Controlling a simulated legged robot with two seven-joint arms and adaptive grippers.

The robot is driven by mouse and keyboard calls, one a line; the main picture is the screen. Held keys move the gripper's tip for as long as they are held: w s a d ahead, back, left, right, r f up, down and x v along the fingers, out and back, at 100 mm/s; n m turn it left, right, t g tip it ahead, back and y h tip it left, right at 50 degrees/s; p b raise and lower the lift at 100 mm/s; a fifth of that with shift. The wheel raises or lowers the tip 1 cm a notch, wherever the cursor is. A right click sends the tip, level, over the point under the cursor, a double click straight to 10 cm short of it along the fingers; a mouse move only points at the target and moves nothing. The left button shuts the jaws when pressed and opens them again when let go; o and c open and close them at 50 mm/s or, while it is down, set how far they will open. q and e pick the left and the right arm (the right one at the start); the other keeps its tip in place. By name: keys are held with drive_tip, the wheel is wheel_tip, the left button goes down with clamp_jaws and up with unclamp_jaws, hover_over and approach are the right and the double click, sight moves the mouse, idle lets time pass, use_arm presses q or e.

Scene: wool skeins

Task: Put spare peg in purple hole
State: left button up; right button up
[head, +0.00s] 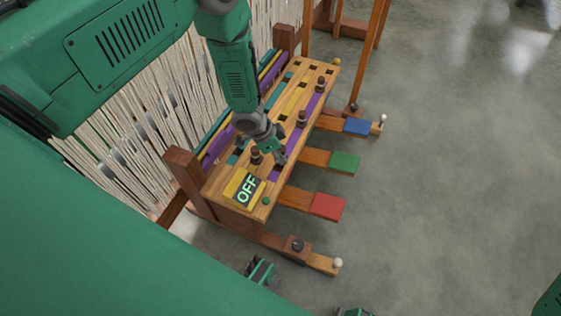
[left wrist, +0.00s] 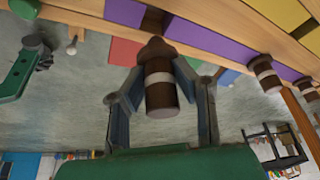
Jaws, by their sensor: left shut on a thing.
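My left gripper (head: 272,150) reaches down over the near end of the wooden board (head: 228,187). In the left wrist view its two fingers (left wrist: 158,92) are shut on a brown peg with a pale band (left wrist: 158,68). The peg's far end is close to the board's edge; whether it touches is unclear. A dark peg (head: 256,157) shows beside the fingers in the head view. Two more pegs (head: 301,119) and (head: 320,84) stand along the purple strip (head: 293,142). Its square holes are partly hidden by the gripper.
An OFF sign (head: 246,188) and a green button (head: 266,201) lie at the board's near end. Red (head: 327,206), green (head: 344,162) and blue (head: 357,126) pedals stick out to the right. Hanging pale yarn (head: 130,130) lines the left.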

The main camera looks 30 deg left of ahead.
use_arm(q)
drive_tip(key=f, duration=0.1)
drive_tip(key=f+b, duration=0.1)
drive_tip(key=f, duration=0.1)
drive_tip(key=shift+s+a, duration=0.1)
drive_tip(key=shift+a, duration=0.25)
drive_tip(key=shift+a+f, duration=0.1)
drive_tip(key=shift+a, duration=0.25)
drive_tip(key=o, duration=0.8)
drive_tip(key=shift+o, duration=0.3)
drive_tip(key=shift+d+r, duration=0.25)
drive_tip(key=shift+d, duration=0.2)
drive_tip(key=p+v, duration=0.5)
drive_tip(key=v, duration=0.7)
drive_tip(key=shift+a, duration=0.15)
use_arm(e)
drive_tip(key=r, duration=0.4)
drive_tip(key=shift+a, duration=0.35)
